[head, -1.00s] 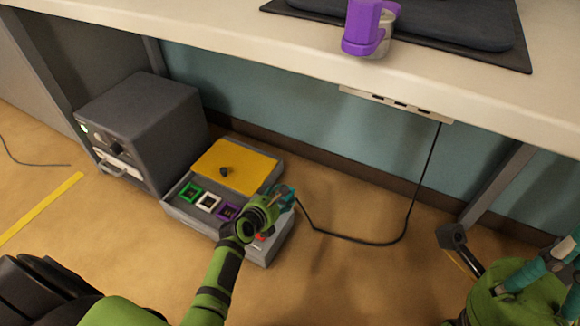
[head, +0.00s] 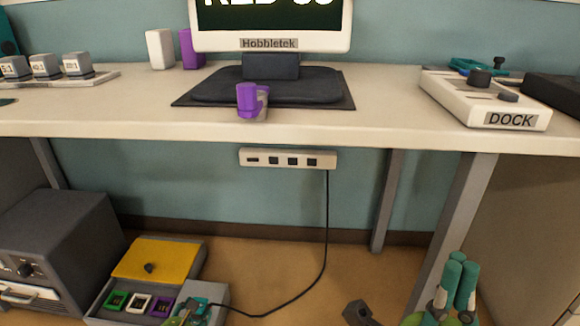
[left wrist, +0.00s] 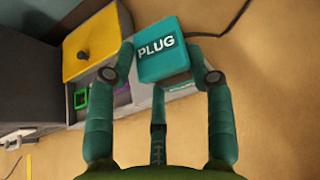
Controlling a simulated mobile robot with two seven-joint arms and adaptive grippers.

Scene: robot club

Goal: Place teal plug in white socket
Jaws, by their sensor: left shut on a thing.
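The teal plug (left wrist: 162,58), marked PLUG, is between the fingers of my left gripper (left wrist: 161,76), which is shut on it. In the head view the teal plug (head: 196,308) shows at the bottom edge, over the right part of the grey socket box, with my left gripper partly cut off. The white socket (head: 139,303) lies left of it, between a green socket (head: 115,300) and a purple socket (head: 161,306). The plug is apart from the white socket. My right gripper (head: 460,268) is at the lower right, away from the box; its finger opening is unclear.
The box has a yellow panel (head: 158,260) with a dark knob. A grey cabinet (head: 60,245) stands left of it. A black cable (head: 325,230) runs from the power strip (head: 288,159) under the desk (head: 380,115) to the plug. Floor right of the box is mostly clear.

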